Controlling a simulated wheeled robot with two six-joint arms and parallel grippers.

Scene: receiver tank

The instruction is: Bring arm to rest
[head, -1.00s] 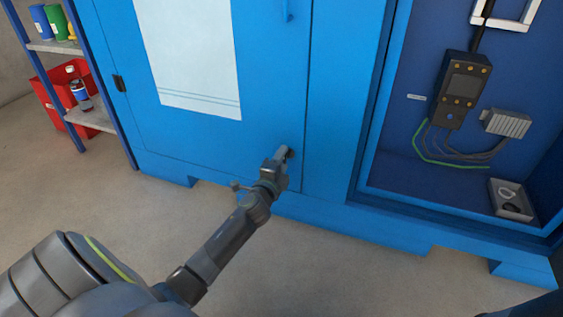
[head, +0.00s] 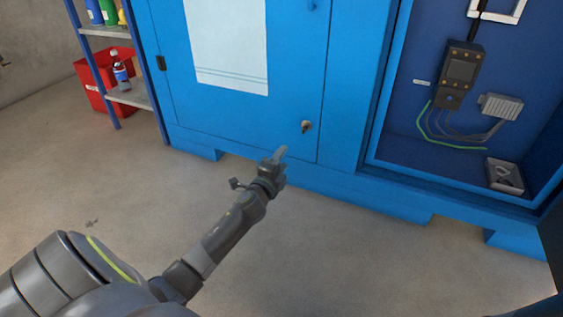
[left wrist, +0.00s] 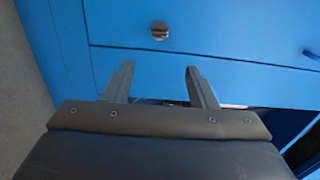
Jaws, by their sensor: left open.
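My left gripper (head: 278,158) is in front of the blue cabinet's lower part, apart from it and empty. In the left wrist view its two fingers (left wrist: 158,84) are spread wide with nothing between them. A round metal lock knob (head: 306,126) sits on the closed blue cabinet door (head: 290,75), up and to the right of the fingertips. The knob also shows in the left wrist view (left wrist: 160,31), beyond the fingers. My right gripper is not in view.
An open cabinet bay at the right holds a black control unit (head: 459,75), a grey finned box (head: 501,106) and a small tray (head: 505,177). The floor (head: 120,190) is mostly clear.

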